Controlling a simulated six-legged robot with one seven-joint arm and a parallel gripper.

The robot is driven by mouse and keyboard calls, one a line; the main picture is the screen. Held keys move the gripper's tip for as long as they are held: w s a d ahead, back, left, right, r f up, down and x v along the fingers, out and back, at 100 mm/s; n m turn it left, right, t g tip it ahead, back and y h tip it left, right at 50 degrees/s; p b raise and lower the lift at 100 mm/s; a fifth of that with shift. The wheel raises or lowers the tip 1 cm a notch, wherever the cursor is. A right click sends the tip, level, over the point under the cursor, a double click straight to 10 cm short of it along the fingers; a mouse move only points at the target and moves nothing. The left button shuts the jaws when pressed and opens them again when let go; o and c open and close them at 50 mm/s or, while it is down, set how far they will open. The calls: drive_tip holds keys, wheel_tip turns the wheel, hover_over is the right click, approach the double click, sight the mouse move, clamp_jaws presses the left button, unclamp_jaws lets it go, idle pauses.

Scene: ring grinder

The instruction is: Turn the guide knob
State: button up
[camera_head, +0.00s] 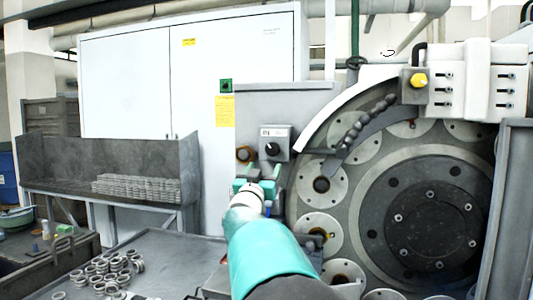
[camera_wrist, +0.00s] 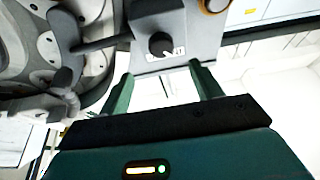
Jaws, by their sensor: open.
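A black round knob (camera_head: 271,148) sits on the front of a small grey box (camera_head: 281,133) with a label, at the middle of the head view. In the wrist view the knob (camera_wrist: 161,44) shows just beyond the fingertips, between the two finger lines. My gripper (camera_head: 257,172) is just below the box in the head view, partly hidden by my own arm. In the wrist view my gripper (camera_wrist: 161,70) has its two green fingers spread apart with nothing between them. The fingers look apart from the knob.
The large ring disc (camera_head: 430,215) with round plates stands right of the gripper. A segmented black hose (camera_head: 370,122) runs near it. A grey table (camera_head: 165,265) with several metal rings is at lower left.

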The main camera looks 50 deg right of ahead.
sight(272, 151)
drive_tip(key=x, duration=1)
drive_tip(key=shift+w+d+r, duration=0.1)
drive_tip(key=shift+w+d, duration=0.15)
drive_tip(key=shift+d, duration=0.05)
drive_tip(key=shift+c, duration=0.2)
drive_tip(key=c, duration=0.9)
